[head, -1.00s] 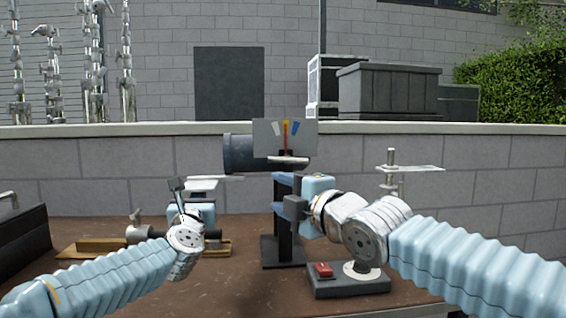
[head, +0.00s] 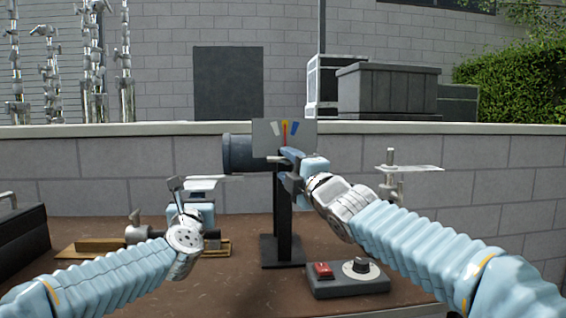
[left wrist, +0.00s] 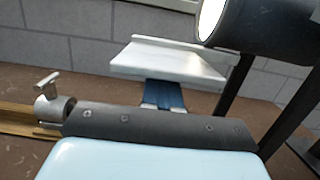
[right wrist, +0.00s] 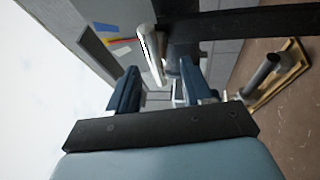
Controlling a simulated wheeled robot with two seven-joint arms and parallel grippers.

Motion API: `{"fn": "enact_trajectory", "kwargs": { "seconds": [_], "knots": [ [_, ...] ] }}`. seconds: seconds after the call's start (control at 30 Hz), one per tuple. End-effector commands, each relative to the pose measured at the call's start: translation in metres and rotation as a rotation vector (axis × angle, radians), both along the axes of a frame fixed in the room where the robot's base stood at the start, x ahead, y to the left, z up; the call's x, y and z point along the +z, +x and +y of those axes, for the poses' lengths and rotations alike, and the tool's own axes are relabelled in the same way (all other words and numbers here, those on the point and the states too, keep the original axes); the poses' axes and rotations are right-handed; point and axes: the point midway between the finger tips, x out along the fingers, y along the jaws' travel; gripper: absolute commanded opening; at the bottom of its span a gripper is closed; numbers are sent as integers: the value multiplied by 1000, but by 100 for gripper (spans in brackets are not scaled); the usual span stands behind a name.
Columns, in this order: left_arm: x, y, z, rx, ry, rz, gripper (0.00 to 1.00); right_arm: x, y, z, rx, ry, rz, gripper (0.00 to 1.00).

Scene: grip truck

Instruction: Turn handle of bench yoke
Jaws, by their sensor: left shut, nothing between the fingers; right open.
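The bench yoke stands mid-table in the head view, with black uprights (head: 284,225), a dark cylinder (head: 238,154) and a gauge plate with a coloured dial (head: 268,135). Its pale handle bar (head: 275,159) shows below the gauge. In the right wrist view the silver handle (right wrist: 149,50) lies just ahead of and between my right gripper's parted blue fingers (right wrist: 158,82); contact cannot be told. In the head view my right gripper (head: 287,165) is at the yoke's right side, open. My left gripper (left wrist: 163,94) is shut and empty, left of the yoke, just short of a white plate (left wrist: 168,60).
A control box (head: 347,283) with a red switch and knob sits at the front right. A silver clamp (head: 138,232) on a wooden base (head: 85,247) is behind my left arm. A dark case (head: 22,238) is at far left. A post with a clear plate (head: 408,168) is at right.

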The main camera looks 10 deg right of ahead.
Motion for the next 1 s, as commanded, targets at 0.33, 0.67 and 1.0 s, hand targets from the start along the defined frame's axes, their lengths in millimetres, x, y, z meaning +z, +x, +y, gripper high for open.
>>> {"fn": "enact_trajectory", "kwargs": {
  "seconds": [0.33, 0.67, 1.0],
  "knots": [
    [1, 0, 0, 0, 0, -1, 0, 6, 28, 11, 0, 3, 1, 50],
    [1, 0, 0, 0, 0, -1, 0, 6, 28, 11, 1, 4, 1, 35],
    [0, 0, 0, 1, 0, -1, 0, 5, 28, 11, 1, 4, 4, 0]
  ]
}}
